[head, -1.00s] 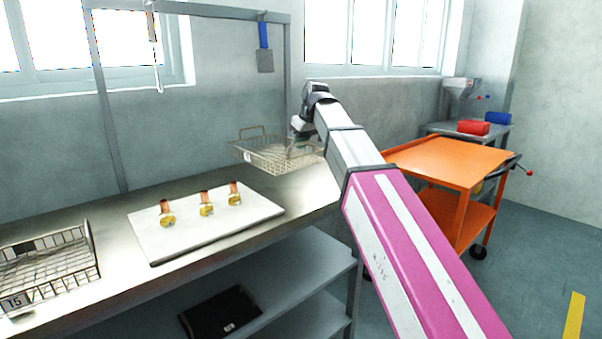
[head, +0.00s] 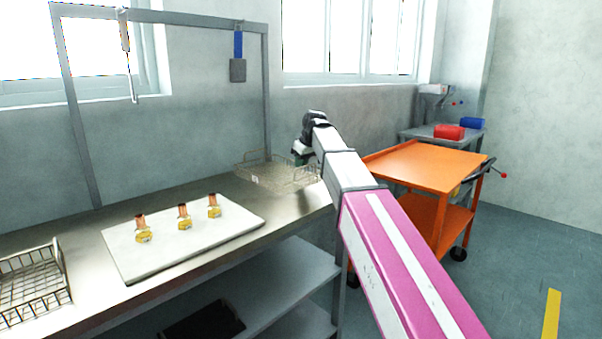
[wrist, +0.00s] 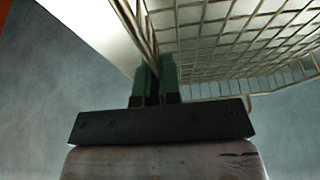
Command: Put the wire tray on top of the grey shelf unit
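The wire tray (head: 254,179) is a shallow mesh basket at the right end of the steel bench. My gripper (head: 302,153) is at its right side in the head view. In the wrist view the green fingers (wrist: 155,80) are closed on the tray's wire wall, and its mesh (wrist: 225,40) fills the upper right. I cannot tell whether the tray's underside is clear of the bench top. I cannot pick out a separate grey shelf unit for sure; grey shelves (head: 285,278) show under the bench.
A white board (head: 120,250) with several brass fittings lies on the bench (head: 75,222). Another wire basket (head: 62,272) is cut off at the left. A grey frame (head: 266,90) rises behind. An orange cart (head: 440,160) stands right, before a grey table (head: 415,132). Floor at right is open.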

